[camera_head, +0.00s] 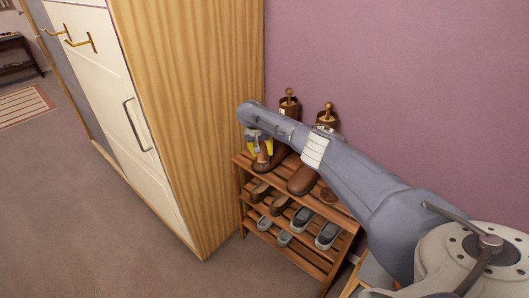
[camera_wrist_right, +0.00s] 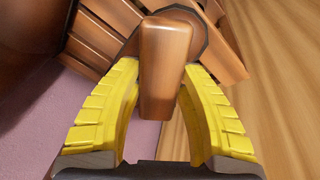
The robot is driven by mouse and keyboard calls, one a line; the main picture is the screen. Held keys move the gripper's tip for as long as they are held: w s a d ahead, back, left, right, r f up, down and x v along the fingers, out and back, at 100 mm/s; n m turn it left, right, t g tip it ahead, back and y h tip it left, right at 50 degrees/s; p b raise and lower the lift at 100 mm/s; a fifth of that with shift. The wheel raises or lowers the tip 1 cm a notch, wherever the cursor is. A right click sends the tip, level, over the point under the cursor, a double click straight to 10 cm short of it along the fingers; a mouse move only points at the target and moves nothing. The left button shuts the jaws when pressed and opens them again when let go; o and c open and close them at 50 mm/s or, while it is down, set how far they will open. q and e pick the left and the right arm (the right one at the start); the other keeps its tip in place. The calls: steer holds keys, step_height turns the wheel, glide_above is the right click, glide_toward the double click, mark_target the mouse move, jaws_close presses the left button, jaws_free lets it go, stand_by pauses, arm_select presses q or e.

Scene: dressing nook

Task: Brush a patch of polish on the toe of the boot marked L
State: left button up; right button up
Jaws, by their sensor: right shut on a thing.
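Two brown leather boots stand on the top shelf of the shoe rack: one on the left (camera_head: 267,164) and one on the right (camera_head: 302,181). My right arm hides much of both, and I cannot read which is marked L. My right gripper (camera_head: 259,146) is above the left boot's toe. In the wrist view its yellow fingers (camera_wrist_right: 163,100) are shut on the brush's wooden handle (camera_wrist_right: 165,70). A dark round part (camera_wrist_right: 202,36) shows behind the handle. I cannot tell whether the brush touches the boot. No polish patch is visible.
The slatted shoe rack (camera_head: 334,262) holds several shoes on lower shelves. A small brown thing (camera_head: 328,196) lies right of the right boot. A tall wooden wardrobe (camera_head: 200,100) stands close on the left. A purple wall (camera_head: 400,70) is behind.

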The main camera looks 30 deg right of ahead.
steer(key=shift+w+a, duration=0.25)
steer(key=shift+w, duration=0.45)
steer(key=shift+w+a, duration=0.25)
steer(key=shift+w, duration=0.45)
steer(key=shift+f, duration=0.1)
steer(key=shift+f, duration=0.1)
steer(key=shift+s+d, duration=0.15)
steer(key=shift+s, duration=0.15)
steer(key=shift+s+d+f, duration=0.1)
steer(key=shift+s+d, duration=0.15)
steer(key=shift+s, duration=0.4)
steer(key=shift+s+d, duration=0.2)
steer(key=shift+s, duration=0.4)
steer(key=shift+s+d+f, duration=0.1)
steer(key=shift+s+d, duration=0.15)
steer(key=shift+s, duration=0.4)
steer(key=shift+s+d+r, duration=0.1)
steer(key=shift+s+d, duration=0.05)
steer(key=shift+s, duration=0.4)
steer(key=shift+s+d+r, duration=0.1)
steer(key=shift+s+d, duration=0.05)
steer(key=shift+s, duration=0.35)
